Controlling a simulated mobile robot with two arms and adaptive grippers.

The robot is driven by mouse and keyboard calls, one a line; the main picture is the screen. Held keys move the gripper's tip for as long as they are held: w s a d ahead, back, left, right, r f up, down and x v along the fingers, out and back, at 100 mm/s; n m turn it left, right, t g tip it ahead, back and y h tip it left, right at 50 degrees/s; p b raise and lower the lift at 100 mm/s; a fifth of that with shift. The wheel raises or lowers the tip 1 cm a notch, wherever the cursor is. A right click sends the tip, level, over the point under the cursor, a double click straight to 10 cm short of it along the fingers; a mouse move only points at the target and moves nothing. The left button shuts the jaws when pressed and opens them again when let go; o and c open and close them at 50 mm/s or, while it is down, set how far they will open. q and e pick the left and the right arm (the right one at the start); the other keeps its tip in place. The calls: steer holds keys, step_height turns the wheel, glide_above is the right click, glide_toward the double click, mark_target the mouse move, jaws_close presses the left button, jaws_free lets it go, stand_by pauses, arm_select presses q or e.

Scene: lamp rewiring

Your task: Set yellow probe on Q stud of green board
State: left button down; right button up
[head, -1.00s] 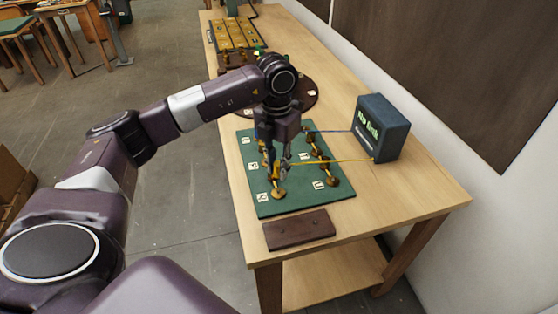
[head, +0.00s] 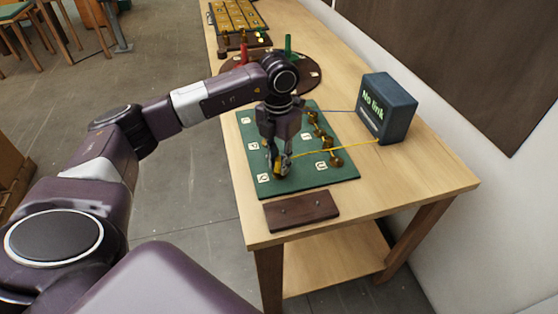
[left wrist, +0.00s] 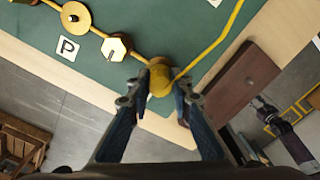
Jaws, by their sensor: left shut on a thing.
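The green board (head: 310,183) lies on the wooden table, with brass studs and small white letter labels. My left gripper (head: 279,168) is low over its front-left part, shut on the yellow probe. In the left wrist view the probe (left wrist: 161,82) is between the fingertips, with a yellow wire running off it. Brass shows right behind the probe; I cannot tell whether they touch. A P label (left wrist: 68,48) is beside a hex-topped stud (left wrist: 115,47).
A dark box (head: 388,107) reading "No link" stands right of the board, with wires to it. A brown block (head: 301,212) lies in front of the board. A round brown stand (head: 300,82) with red and green posts is behind. Bare table is at right.

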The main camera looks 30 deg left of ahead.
mark_target(279, 160)
arm_select(q)
steer(key=shift+f+b, duration=0.5)
steer(key=shift+f, duration=0.1)
steer(key=c, duration=1.7)
jaws_free()
steer(key=shift+o, duration=0.2)
step_height(279, 160, up, 12)
steer(key=shift+r, duration=0.1)
